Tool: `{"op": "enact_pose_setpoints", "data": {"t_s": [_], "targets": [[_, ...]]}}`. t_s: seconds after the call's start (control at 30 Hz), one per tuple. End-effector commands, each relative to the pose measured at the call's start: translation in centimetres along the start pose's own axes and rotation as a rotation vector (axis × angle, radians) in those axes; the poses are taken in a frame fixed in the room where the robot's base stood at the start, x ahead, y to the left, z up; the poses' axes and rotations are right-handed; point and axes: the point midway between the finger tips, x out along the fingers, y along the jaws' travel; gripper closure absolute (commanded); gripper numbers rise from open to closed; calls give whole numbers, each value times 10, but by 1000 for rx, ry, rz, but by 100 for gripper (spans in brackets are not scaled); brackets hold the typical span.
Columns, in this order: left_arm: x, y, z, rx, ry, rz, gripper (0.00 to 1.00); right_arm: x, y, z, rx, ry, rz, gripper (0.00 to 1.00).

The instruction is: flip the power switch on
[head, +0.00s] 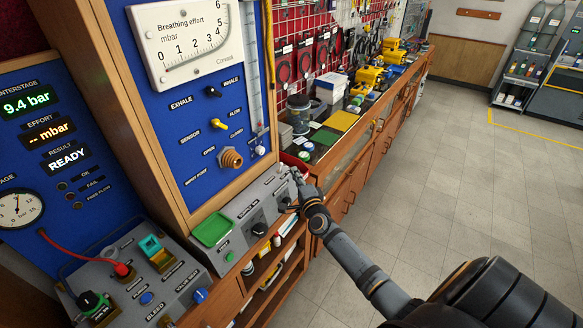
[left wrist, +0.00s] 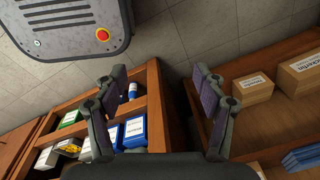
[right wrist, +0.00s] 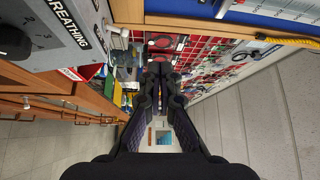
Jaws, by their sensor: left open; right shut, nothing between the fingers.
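The grey bench console (head: 236,232) carries dark knobs, a green tray and small labels along its sloped top. I cannot make out which control on it is the power switch; its right end is partly hidden by my right gripper. My right gripper (head: 297,180) is shut and empty, at the right end of this console. In the right wrist view its fingers (right wrist: 160,82) are together, and the console (right wrist: 60,35) with a black dial and a "BREATHING" label is at upper left. My left gripper (left wrist: 157,90) is open and empty, above shelves; the head view does not show it clearly.
A blue panel (head: 190,105) with a breathing effort gauge and toggles stands behind the console. A second grey box (head: 130,278) with a red hose and bleed knob is at lower left. A workbench (head: 340,165) with tools runs back right. Floor (head: 455,195) on the right is clear.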

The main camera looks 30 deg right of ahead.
Motion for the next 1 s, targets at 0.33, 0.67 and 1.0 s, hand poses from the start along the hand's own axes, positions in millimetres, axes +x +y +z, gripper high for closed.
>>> {"op": "enact_pose_setpoints", "data": {"t_s": [0.33,0.67,1.0], "targets": [[-22,-3,-34,-2,46,-2,29,-45,-22,-8,1,0,1,100],[-21,-3,-12,0,15,-1,29,-48,-23,-8,1,0,0,100],[-19,-3,-16,-1,20,-1,29,-50,-11,-8,-23,-4,16,100]]}}
